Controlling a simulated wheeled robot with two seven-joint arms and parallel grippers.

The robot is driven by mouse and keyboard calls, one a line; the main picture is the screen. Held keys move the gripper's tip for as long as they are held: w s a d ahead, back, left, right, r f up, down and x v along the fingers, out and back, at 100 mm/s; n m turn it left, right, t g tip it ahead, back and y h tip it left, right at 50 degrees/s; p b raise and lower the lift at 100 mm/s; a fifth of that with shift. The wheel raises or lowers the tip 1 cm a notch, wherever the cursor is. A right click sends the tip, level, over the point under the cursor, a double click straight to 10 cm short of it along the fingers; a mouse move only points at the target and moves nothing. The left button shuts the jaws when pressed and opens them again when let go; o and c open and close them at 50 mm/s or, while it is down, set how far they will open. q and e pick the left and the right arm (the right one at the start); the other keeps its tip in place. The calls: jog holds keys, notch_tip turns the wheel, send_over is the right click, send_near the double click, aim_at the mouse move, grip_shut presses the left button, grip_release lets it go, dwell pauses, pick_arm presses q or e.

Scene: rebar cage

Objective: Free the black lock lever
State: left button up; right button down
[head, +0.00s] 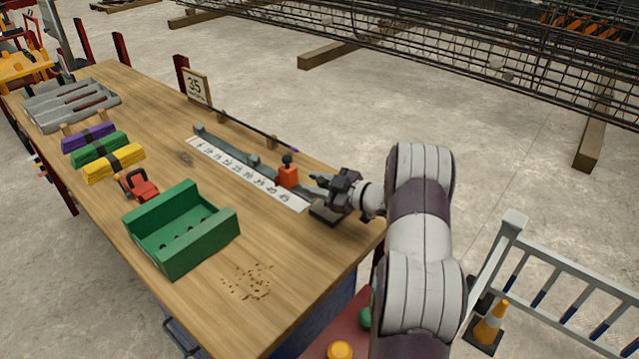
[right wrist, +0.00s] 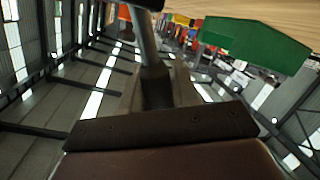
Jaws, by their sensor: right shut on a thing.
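A grey measuring rail (head: 233,155) with a white numbered scale (head: 245,178) lies along the far side of the wooden table. A red sliding stop (head: 288,176) with a black knob (head: 287,159) stands on the rail near its right end. My right gripper (head: 325,183) is at that end, just right of the red stop, and is shut on what looks like the black lock lever, mostly hidden by the jaws. In the right wrist view a grey rod with a dark sleeve (right wrist: 153,75) stands up close to the camera. My left gripper is in neither view.
A green open box (head: 180,228) stands at the front of the table (head: 290,280). A red tool (head: 138,187) and yellow, green and purple bundles (head: 112,163) lie to its left. A thin dark rod (head: 250,127) runs behind the rail, near a "35" sign (head: 195,86).

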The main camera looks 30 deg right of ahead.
jog(key=shift+s+a+f, duration=0.1)
jog(key=shift+f, duration=0.15)
dwell(0.3)
jog(key=c, duration=0.9)
grip_release()
jog(key=shift+r, duration=0.1)
jog(key=v, duration=1.2)
jog(key=shift+s+r, duration=0.1)
jog(key=shift+s, duration=0.25)
